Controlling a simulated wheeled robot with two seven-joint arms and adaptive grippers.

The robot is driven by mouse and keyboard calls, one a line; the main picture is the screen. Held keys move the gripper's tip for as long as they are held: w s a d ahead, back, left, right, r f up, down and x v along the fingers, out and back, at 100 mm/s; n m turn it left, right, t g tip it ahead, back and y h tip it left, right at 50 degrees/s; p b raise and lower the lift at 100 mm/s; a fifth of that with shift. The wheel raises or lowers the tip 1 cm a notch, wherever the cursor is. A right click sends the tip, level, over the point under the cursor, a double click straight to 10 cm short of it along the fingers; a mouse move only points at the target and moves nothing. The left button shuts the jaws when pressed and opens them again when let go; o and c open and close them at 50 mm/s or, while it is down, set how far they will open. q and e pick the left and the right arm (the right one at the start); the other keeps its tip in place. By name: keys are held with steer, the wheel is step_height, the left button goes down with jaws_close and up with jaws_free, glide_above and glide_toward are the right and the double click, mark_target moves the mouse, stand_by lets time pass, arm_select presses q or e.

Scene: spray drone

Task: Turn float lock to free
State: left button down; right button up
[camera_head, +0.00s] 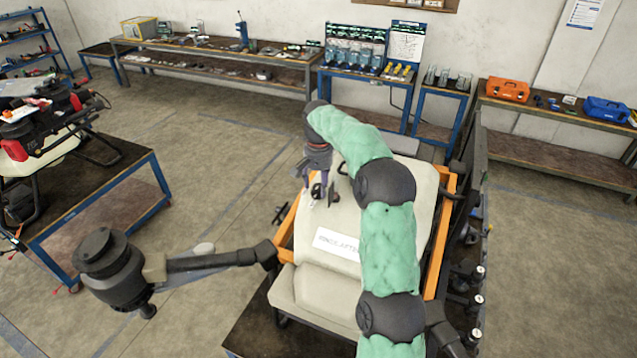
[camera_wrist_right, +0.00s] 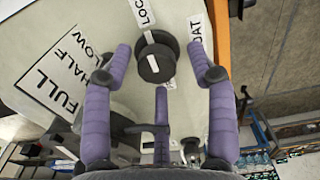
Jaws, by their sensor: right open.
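The float lock is a round black knob (camera_wrist_right: 154,60) with a white mark on its face, on a pale panel in the right wrist view. A label reading "LOC" (camera_wrist_right: 141,12) is above it, and one ending in "OAT" (camera_wrist_right: 199,32) is to its right, partly hidden. My right gripper (camera_wrist_right: 160,58) has purple fingers spread open on both sides of the knob, with visible gaps. In the head view, my right gripper (camera_head: 318,172) is over the upper left of the drone's beige body (camera_head: 320,285), beside small dark controls. My left gripper is not in view.
A "FULL / HALF / LOW" label (camera_wrist_right: 70,72) lies left of the knob. A drone arm with a dark motor (camera_head: 108,262) sticks out to the left. Another drone (camera_head: 45,125) stands on a blue-framed table. Benches line the back wall; the floor between is clear.

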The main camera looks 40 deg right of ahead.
steer(key=shift+r, duration=0.1)
steer(key=c, duration=1.1)
